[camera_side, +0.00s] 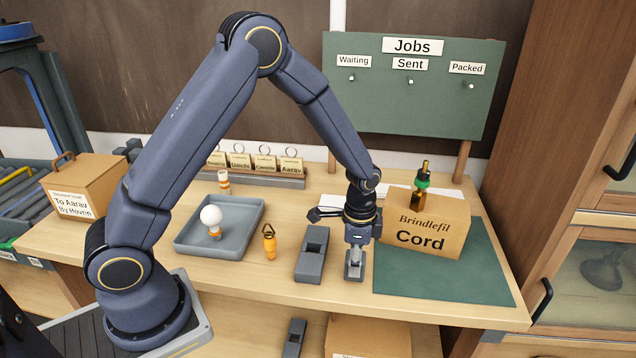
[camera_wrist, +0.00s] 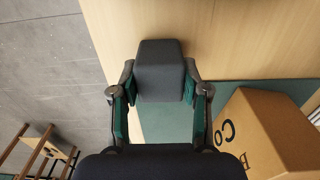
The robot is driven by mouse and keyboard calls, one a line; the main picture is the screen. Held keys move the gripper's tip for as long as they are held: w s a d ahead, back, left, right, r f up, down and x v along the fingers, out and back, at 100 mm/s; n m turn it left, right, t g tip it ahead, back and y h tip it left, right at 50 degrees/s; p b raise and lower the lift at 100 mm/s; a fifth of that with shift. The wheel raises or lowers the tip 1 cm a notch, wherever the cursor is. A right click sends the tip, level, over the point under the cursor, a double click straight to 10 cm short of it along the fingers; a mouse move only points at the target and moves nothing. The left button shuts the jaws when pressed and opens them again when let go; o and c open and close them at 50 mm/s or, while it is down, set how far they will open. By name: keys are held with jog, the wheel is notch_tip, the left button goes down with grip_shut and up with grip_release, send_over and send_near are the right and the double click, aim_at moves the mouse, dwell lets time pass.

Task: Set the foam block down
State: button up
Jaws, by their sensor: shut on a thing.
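My gripper (camera_side: 355,250) points down at the left edge of the green mat (camera_side: 440,285), in front of the cardboard box labelled Cord (camera_side: 425,225). In the wrist view its two green-padded fingers close on the sides of the dark grey foam block (camera_wrist: 160,68). The block sticks out beyond the fingertips, with wood tabletop and green mat behind it. In the side view the block is small and partly covered by the fingers. I cannot tell whether its underside touches the table.
A dark grey slotted block (camera_side: 312,255) stands close left of my gripper. Further left are an orange bottle-like item (camera_side: 269,242) and a grey tray (camera_side: 183,240) with a bulb (camera_side: 211,216). The mat's front is clear.

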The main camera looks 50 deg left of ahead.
jog(key=shift+f, duration=0.1)
jog(key=o, duration=0.7)
jog(key=shift+o, duration=0.2)
notch_tip(320, 180, up, 17)
jog(key=s+a+n+t, duration=0.1)
jog(key=s, duration=0.1)
jog(key=s+a+r+n+t, duration=0.1)
jog(key=s+r+n, duration=0.3)
jog(key=s, duration=0.5)
jog(key=s+a+r+n+t, duration=0.2)
jog(key=s+r+n+t, duration=0.1)
jog(key=s, duration=0.6)
jog(key=shift+a+r+n+t, duration=0.15)
jog(key=shift+r+n+t, duration=0.15)
jog(key=shift+r+n, duration=0.35)
jog(key=shift+r, duration=0.1)
